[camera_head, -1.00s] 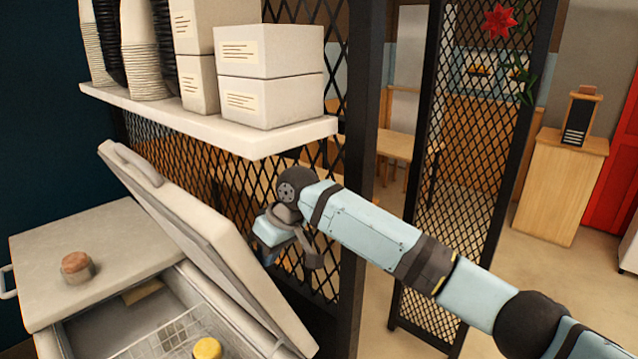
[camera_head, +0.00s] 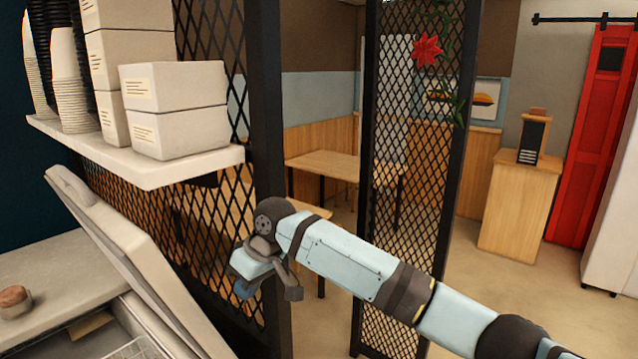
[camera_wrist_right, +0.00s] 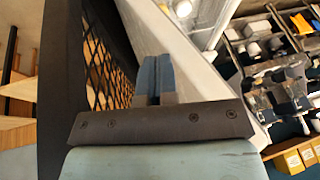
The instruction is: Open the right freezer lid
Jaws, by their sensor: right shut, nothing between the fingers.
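The right freezer lid (camera_head: 135,262) is a pale panel tilted up steeply, with a grey handle (camera_head: 72,187) at its upper edge. The open freezer with a wire basket (camera_head: 135,350) shows below it at the bottom left. My right gripper (camera_head: 243,290) hangs to the right of the raised lid, by the mesh partition. In the right wrist view its blue fingers (camera_wrist_right: 155,78) are together with nothing between them, and the lid (camera_wrist_right: 185,60) is beside them. I cannot tell whether they touch it. My left gripper is not in view.
A white shelf (camera_head: 150,168) with boxes (camera_head: 175,105) and stacked cups is above the lid. A black mesh partition (camera_head: 200,240) stands behind it. A brown-topped jar (camera_head: 15,300) sits on the closed freezer top.

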